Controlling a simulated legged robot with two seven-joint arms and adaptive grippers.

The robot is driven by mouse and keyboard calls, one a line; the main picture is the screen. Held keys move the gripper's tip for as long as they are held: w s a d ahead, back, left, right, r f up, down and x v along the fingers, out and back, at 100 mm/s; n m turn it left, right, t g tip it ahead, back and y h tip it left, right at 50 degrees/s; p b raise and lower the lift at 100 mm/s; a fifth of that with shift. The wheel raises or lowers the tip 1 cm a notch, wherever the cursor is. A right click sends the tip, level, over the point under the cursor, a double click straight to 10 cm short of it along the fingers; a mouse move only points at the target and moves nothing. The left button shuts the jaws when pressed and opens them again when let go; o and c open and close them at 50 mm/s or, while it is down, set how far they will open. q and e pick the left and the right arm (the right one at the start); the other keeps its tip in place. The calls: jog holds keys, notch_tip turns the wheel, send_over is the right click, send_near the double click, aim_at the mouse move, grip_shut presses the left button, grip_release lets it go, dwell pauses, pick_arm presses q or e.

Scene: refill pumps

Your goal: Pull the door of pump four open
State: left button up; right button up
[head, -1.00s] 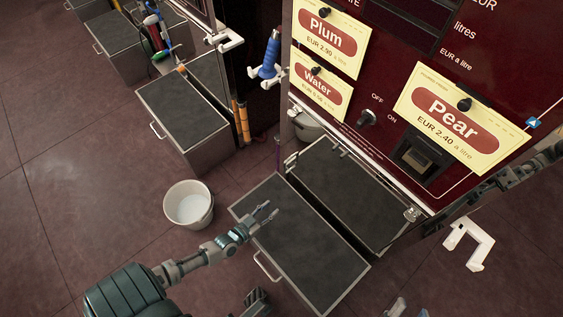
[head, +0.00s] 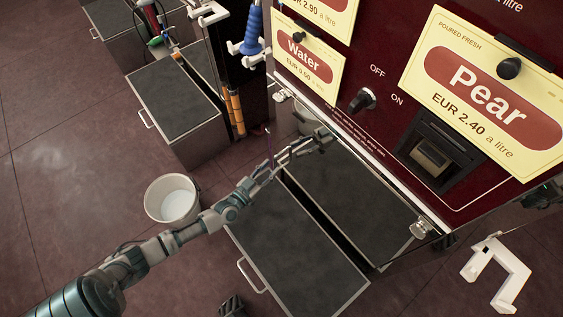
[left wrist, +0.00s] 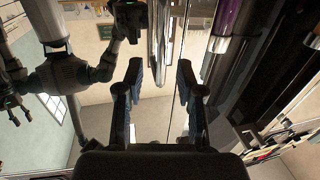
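The dark red pump front (head: 390,60) with Pear and Water signs stands at the upper right of the head view. No number four is readable, so I cannot tell which pump this is. My left gripper (head: 322,138) reaches in from the lower left, over the far end of the dark-topped boxes by the pump's lower edge. In the left wrist view its two fingers (left wrist: 158,80) stand apart, with a shiny upright bar (left wrist: 158,35) showing beyond the gap. I cannot tell whether it touches anything. My right gripper cannot be made out surely.
A grey box with a handle (head: 295,250) stands before the pump. A white bucket (head: 172,200) is on the floor at left, below another dark-topped box (head: 175,105). A white bracket (head: 497,272) is at lower right. Open floor lies at left.

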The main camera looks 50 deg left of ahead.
aim_at(275, 163)
pick_arm(q)
jog(key=shift+w+a+f+b, duration=0.1)
jog(key=shift+w+a+b, duration=0.15)
jog(key=shift+w, duration=0.65)
jog(key=shift+w+a+b, duration=0.2)
jog(key=shift+w+a, duration=0.05)
jog(key=shift+w, duration=0.65)
jog(key=shift+d, duration=0.25)
grip_shut()
